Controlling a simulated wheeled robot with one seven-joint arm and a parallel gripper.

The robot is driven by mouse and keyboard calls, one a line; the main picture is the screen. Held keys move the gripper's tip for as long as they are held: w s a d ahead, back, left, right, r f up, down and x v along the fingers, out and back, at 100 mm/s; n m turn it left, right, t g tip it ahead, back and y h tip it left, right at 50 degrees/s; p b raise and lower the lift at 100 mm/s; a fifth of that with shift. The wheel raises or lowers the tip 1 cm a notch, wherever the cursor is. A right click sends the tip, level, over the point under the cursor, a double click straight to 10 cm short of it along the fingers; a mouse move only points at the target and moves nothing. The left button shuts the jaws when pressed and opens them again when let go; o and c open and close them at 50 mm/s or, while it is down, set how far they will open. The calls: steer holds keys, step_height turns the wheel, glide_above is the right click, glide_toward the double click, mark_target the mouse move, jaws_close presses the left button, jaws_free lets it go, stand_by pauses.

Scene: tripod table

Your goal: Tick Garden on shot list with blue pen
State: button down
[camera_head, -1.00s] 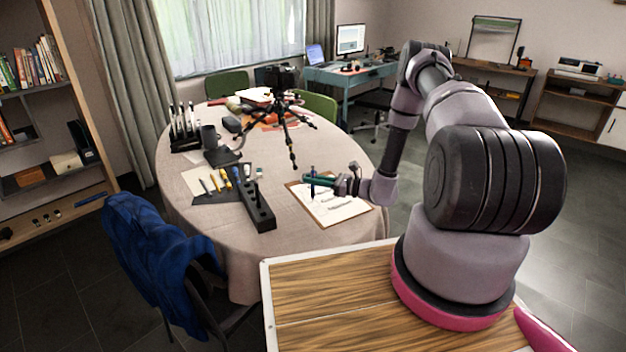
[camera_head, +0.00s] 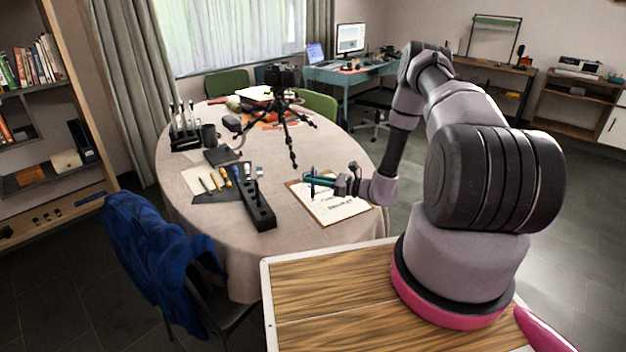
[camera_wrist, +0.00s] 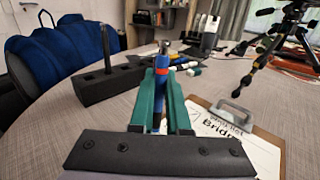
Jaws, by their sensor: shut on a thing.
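My gripper (camera_head: 322,181) is shut on the blue pen (camera_head: 312,182), which stands roughly upright between its green fingers. In the wrist view the blue pen (camera_wrist: 161,72) shows a red band between the fingertips. The shot list (camera_head: 338,203) is a white sheet on a brown clipboard (camera_head: 299,197) at the table's near right, below my gripper. In the wrist view the shot list (camera_wrist: 250,150) shows large printing at right, partly cut off, beside the grey clip (camera_wrist: 236,112). The Garden line cannot be made out. The pen's tip is hidden, so contact with the paper cannot be told.
A black slotted holder (camera_head: 257,205) stands left of the clipboard, with a dark upright item in it. Markers (camera_head: 212,183) lie beyond it. A black tripod (camera_head: 287,125) stands at the table's middle. Bare cloth (camera_head: 290,240) lies in front of the clipboard.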

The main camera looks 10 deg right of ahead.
steer(key=shift+f, duration=0.35)
stand_by(0.4)
steer(key=shift+w+d, duration=0.2)
steer(key=shift+d, duration=0.55)
stand_by(1.4)
steer(key=shift+s+a, duration=0.2)
steer(key=shift+a, duration=0.35)
stand_by(1.4)
steer(key=shift+w+d, duration=0.2)
steer(key=shift+d, duration=0.3)
stand_by(1.0)
step_height(320, 180, up, 7)
stand_by(1.0)
stand_by(0.3)
